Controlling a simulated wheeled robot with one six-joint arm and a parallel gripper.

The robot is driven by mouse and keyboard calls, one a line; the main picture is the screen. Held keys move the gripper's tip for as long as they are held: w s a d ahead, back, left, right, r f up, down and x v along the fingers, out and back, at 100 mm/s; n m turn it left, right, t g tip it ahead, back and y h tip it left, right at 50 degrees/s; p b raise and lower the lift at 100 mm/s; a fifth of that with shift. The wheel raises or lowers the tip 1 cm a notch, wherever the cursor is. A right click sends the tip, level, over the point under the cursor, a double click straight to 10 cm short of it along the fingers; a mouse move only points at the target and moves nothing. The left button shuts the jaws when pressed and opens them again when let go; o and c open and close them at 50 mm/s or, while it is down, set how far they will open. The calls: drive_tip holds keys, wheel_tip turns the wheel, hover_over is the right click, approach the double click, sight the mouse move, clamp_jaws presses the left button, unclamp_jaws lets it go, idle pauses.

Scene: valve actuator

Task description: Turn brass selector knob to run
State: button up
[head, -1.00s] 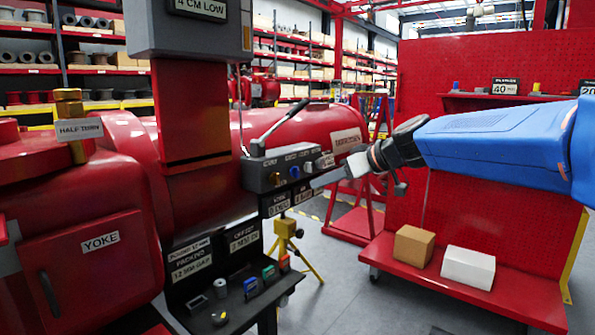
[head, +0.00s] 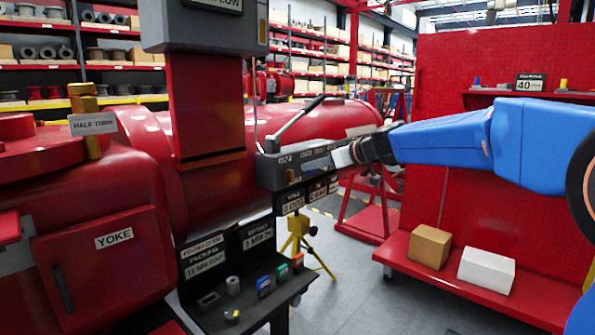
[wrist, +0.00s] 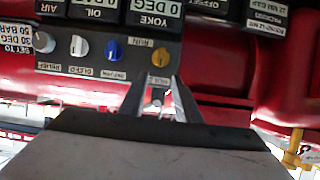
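The brass selector knob (wrist: 160,57) is on the dark control box, at the end of a row of knobs in the wrist view. A label reading RUN is beside it, upside down in this view. The knob is not between the fingers.
A blue knob (wrist: 114,49) and two silver-grey knobs (wrist: 79,46) share the panel. A black-handled lever (head: 300,120) rises above the box. A tray (head: 262,312) with small parts is below. A red cart (head: 535,300) with two boxes stands right.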

sight(289, 176)
drive_tip(key=x, duration=0.8)
drive_tip(key=shift+f, duration=0.1)
clamp_jaws()
